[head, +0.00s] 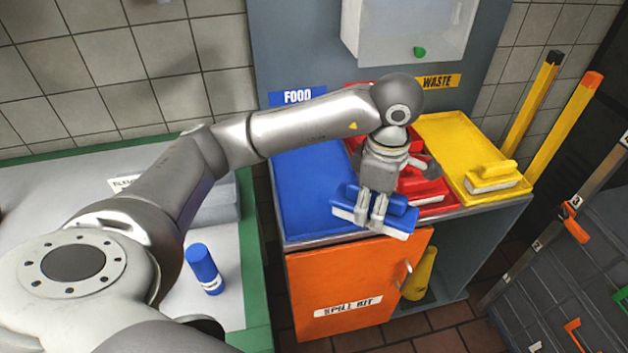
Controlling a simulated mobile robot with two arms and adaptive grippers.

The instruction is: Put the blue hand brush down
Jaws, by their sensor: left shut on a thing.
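The blue hand brush (345,204) has a blue body and pale bristles along its lower side. My left gripper (376,222) comes down from above and is shut on it, with its fingers over the brush's front side. The brush is at the front right of the blue tray (305,190), which is under the FOOD label. I cannot tell whether the brush touches the tray or hangs just above it. My right gripper is not in view.
A red tray with red items (425,190) lies right of the blue one, partly behind my arm. A yellow tray (450,135) holds a yellow brush (493,178). An orange SPILL KIT door (350,285) is below.

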